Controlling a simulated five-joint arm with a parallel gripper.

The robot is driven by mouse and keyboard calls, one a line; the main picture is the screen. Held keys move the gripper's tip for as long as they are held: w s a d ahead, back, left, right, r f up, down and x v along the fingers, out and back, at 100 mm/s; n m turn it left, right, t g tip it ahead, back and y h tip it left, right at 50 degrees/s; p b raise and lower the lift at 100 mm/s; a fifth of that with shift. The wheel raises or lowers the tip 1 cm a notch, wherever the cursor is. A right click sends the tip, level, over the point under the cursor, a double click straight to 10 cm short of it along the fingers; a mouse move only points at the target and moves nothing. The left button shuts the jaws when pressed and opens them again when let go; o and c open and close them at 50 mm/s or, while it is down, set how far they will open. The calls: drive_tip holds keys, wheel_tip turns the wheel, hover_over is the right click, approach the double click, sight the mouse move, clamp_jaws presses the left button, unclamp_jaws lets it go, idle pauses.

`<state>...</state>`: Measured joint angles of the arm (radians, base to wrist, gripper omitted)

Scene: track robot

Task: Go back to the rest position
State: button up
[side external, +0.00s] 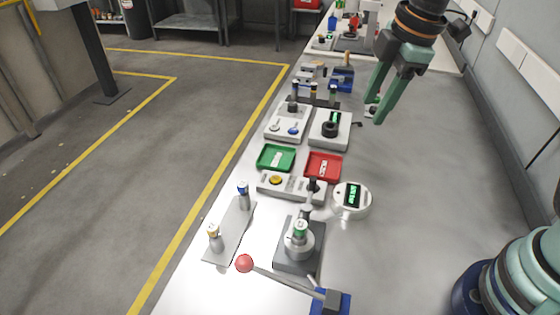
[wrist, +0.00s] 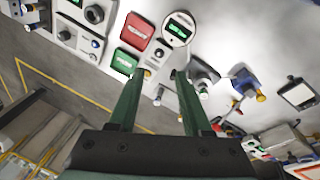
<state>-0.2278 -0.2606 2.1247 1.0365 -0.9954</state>
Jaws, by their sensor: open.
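My gripper (side external: 382,97) hangs from the top right of the side external view, above the right part of the bench. Its two green fingers point down and are apart, with nothing between them. In the wrist view the open fingers (wrist: 155,80) reach up from the dark palm, and only bench surface and devices show beyond them. The gripper is clear of the things on the bench.
The bench holds a green tray (side external: 276,157), a red tray (side external: 323,166), a round white gauge (side external: 352,199), a lever with a red ball (side external: 244,263) and a plate with two cylinders (side external: 231,230). The bench's right side (side external: 430,150) is bare.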

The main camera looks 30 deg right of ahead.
drive_tip(key=s+d+m+t, duration=0.2)
drive_tip(key=s+d+m, duration=0.3)
drive_tip(key=m, duration=0.9)
drive_tip(key=d, duration=0.2)
drive_tip(key=shift+d+t+h, duration=0.3)
drive_tip(key=shift+d+t, duration=0.1)
drive_tip(key=shift+r, duration=0.15)
